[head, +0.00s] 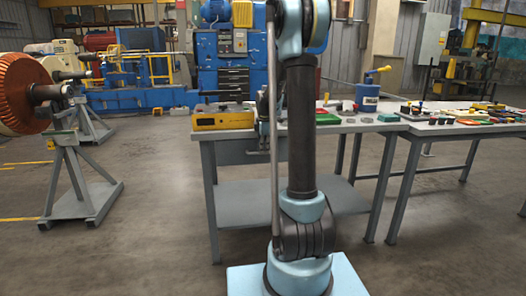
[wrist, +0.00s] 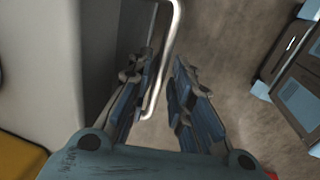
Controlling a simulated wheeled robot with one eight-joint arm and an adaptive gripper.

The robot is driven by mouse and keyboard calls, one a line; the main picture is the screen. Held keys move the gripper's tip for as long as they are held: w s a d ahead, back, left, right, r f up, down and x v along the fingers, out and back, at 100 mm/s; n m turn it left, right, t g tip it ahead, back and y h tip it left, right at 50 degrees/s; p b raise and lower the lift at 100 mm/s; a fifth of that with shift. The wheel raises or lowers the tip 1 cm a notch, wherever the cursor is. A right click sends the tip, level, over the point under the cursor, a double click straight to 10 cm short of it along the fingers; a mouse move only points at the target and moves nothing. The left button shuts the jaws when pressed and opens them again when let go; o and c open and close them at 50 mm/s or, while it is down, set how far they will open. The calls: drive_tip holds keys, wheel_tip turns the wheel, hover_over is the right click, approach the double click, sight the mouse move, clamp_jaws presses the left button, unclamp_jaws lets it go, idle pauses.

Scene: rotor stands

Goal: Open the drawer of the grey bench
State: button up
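The grey bench (head: 208,160) stands in front of me in the head view. Its drawer (head: 236,152) hangs under the top at the left and looks shut; my arm hides part of it. In the wrist view a bent metal bar handle (wrist: 168,52) runs down beside a grey front face (wrist: 100,50). My gripper (wrist: 164,66) is open, with one finger on each side of the bar. The bar is nearer the left finger; I cannot tell whether they touch. In the head view my gripper is mostly hidden behind my arm.
A yellow box (head: 222,120) lies on the bench's left end. A second table (head: 460,127) adjoins on the right. An orange rotor (head: 22,95) rests on a stand (head: 82,185) at left. Floor between is clear.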

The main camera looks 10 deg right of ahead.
drive_tip(key=shift+f, duration=0.3)
drive_tip(key=shift+c, duration=0.6)
clamp_jaws()
